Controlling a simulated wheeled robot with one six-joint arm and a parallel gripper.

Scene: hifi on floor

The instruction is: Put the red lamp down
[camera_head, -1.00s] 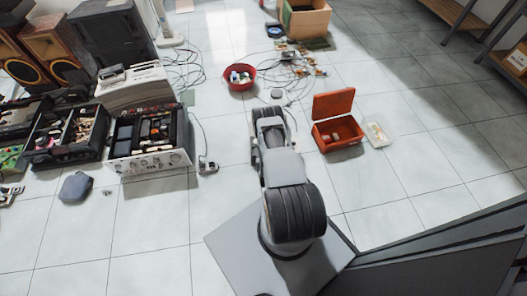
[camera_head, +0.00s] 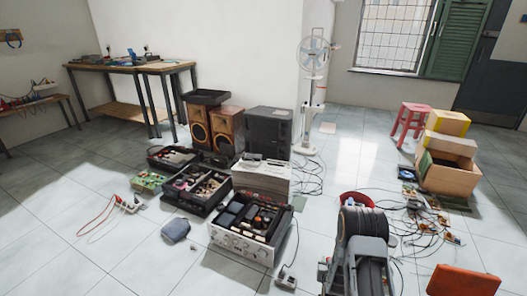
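I cannot make out a red lamp in the head view. My arm rises at the bottom, right of centre, and its grey and black links fill that part of the picture. My gripper's fingers do not show, so whether they hold anything is hidden. A red bowl (camera_head: 352,197) on the floor is partly hidden behind my arm. An orange-red box lid (camera_head: 462,281) shows at the bottom right edge.
An opened amplifier (camera_head: 240,243) and open cases of parts (camera_head: 196,190) lie on the floor left of my arm. Cables (camera_head: 312,178) lie around. The front left floor is mostly clear.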

